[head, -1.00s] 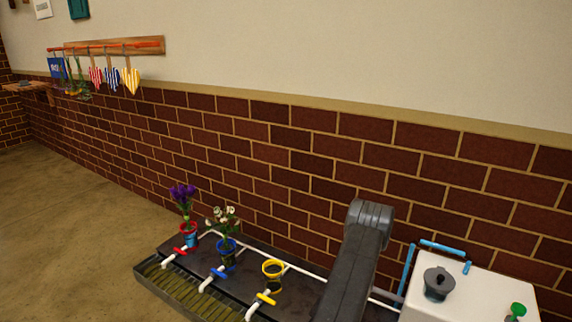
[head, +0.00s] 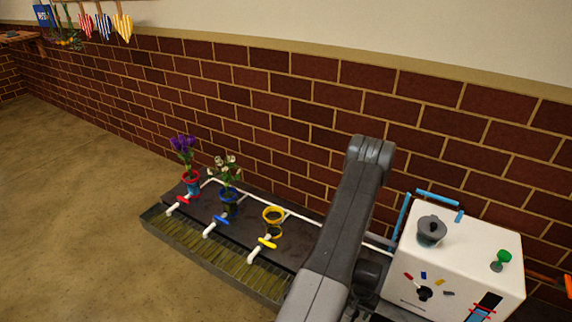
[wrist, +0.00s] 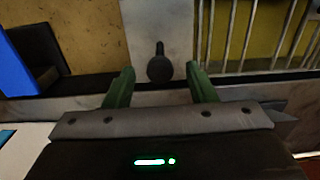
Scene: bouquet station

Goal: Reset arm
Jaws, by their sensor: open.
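My gripper (wrist: 161,88) shows in the wrist view with its two green fingers spread apart and nothing between them. Beyond the fingers is a dark round-ended knob or lever (wrist: 159,66) on a pale upright panel; I cannot tell that the fingers touch it. In the head view my grey arm rises at the lower middle right, and the gripper itself is not visible there.
A dark bench (head: 180,193) with a slatted trough holds purple flowers (head: 183,150), white flowers (head: 227,170) and an empty yellow ring holder (head: 273,215). A white box (head: 460,255) with a grey knob and a green item (head: 502,257) stands right of my arm. Open floor lies left.

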